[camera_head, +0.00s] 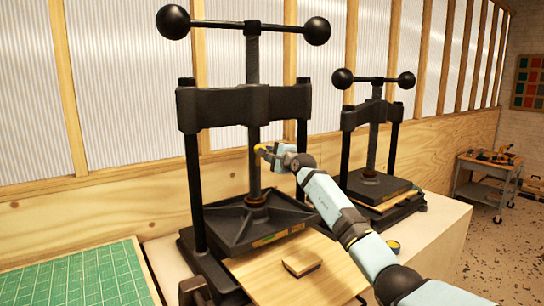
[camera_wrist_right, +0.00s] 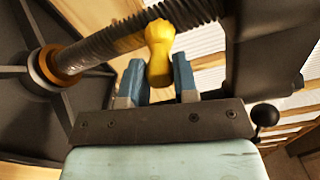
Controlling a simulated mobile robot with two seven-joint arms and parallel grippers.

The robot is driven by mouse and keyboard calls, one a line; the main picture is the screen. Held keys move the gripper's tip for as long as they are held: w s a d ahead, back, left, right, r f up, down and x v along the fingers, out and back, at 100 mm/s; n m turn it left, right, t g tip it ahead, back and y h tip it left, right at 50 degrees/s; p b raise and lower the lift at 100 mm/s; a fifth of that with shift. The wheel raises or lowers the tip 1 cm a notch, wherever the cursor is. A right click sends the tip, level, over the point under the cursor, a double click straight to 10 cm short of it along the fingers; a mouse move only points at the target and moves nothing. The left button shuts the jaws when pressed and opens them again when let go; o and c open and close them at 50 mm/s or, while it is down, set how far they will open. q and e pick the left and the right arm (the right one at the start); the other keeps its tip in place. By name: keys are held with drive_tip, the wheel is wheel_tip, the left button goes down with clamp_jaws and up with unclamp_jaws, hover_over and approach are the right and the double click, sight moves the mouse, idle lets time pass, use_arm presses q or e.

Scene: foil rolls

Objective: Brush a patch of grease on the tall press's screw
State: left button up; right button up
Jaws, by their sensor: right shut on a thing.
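The tall press (camera_head: 243,106) stands at centre-left, with its dark vertical screw (camera_head: 254,170) running down to the platen (camera_head: 240,222). In the right wrist view the ribbed screw (camera_wrist_right: 95,48) crosses the upper left, with a yellowish patch (camera_wrist_right: 128,40) on it beside the brush. My right gripper (camera_head: 278,152) is beside the screw, shut on a yellow brush (camera_wrist_right: 159,55). The yellow brush end is at the screw and appears to touch it; its bristles cannot be made out. My left gripper is not in view.
A shorter press (camera_head: 375,118) stands to the right. A small round tin (camera_head: 393,247) with yellow inside sits on the bench near my right forearm. A wooden block (camera_head: 302,262) lies on a board (camera_head: 290,285) in front. A green cutting mat (camera_head: 80,275) lies at lower left.

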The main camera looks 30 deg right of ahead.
wheel_tip(320, 180, up, 2)
drive_tip(key=shift+a+r+p, duration=0.1)
drive_tip(key=shift+r+p, duration=0.15)
drive_tip(key=shift+p, duration=0.35)
drive_tip(key=shift+f+b, duration=3.65)
drive_tip(key=shift+f, duration=2.75)
drive_tip(key=shift+r+p, duration=2.6)
drive_tip(key=shift+r, duration=1.85)
drive_tip(key=shift+r+p, duration=0.8)
drive_tip(key=shift+r, duration=1.1)
wheel_tip(320, 180, down, 13)
drive_tip(key=b, duration=0.8)
drive_tip(key=shift+r, duration=0.2)
